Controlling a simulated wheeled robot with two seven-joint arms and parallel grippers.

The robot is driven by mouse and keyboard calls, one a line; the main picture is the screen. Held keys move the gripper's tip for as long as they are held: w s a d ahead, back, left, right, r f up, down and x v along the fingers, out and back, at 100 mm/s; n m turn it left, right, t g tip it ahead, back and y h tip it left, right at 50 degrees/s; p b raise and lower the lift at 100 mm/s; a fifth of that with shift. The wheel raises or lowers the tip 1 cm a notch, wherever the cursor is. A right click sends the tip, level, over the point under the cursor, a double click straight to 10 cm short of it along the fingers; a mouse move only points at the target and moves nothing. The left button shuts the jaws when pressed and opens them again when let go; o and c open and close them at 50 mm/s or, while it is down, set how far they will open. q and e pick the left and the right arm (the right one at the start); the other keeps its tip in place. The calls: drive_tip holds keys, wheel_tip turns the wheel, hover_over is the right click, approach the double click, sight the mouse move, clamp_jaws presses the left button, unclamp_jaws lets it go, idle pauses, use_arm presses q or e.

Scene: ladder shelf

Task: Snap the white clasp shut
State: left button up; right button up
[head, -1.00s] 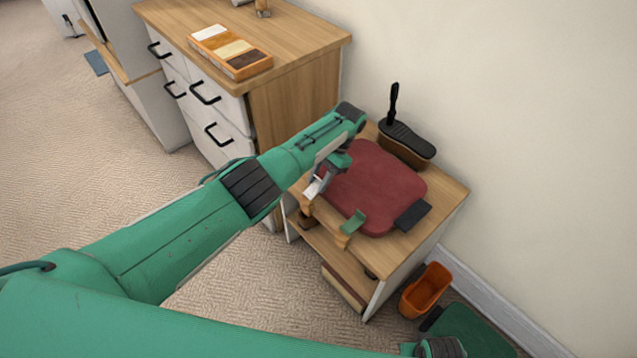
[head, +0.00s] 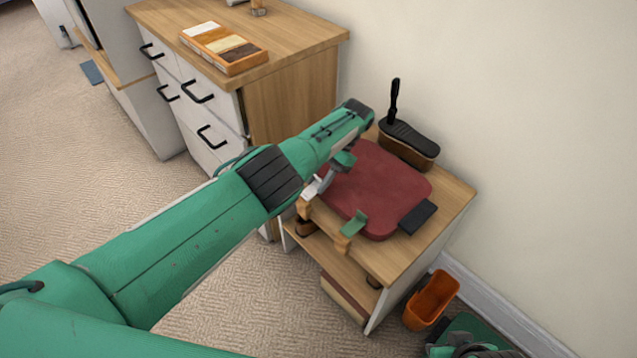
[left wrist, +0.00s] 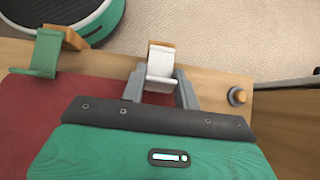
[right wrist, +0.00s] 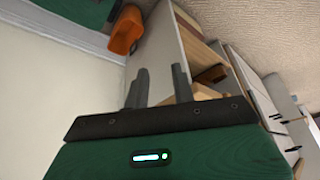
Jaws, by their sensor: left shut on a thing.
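The white clasp (left wrist: 160,62) is at the front edge of the red pad (head: 375,195) on the low wooden shelf top. It also shows small in the head view (head: 311,188), partly hidden by my left gripper. My left gripper (left wrist: 160,88) is shut on the white clasp, one grey finger on each side. A wooden piece lies at the clasp's outer end; I cannot tell whether they are latched. A green clasp (head: 354,223) sits beside it on the same edge. My right gripper (right wrist: 160,85) has its fingers apart, with nothing between them, low beside the shelf.
A dark block (head: 417,216) lies at the pad's right. An orange bin (head: 432,300) stands on the floor at right. A wooden-topped drawer cabinet (head: 290,45) adjoins at left. A round knob (left wrist: 238,96) is near the clasp.

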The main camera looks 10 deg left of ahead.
use_arm(q)
drive_tip(key=shift+s+f+b, duration=0.1)
drive_tip(key=shift+f+b, duration=0.2)
drive_tip(key=shift+b, duration=0.1)
use_arm(e)
drive_tip(key=shift+w+a+f+t+y, duration=0.2)
drive_tip(key=shift+w+a+f+t, duration=0.1)
drive_tip(key=shift+w+a+t, duration=0.25)
drive_tip(key=shift+w+a+f+t+y, duration=0.2)
drive_tip(key=shift+w+a+f+t, duration=0.2)
drive_tip(key=shift+a, duration=0.2)
drive_tip(key=shift+w+r, duration=0.1)
use_arm(q)
drive_tip(key=o, duration=1)
drive_tip(key=shift+r, duration=0.15)
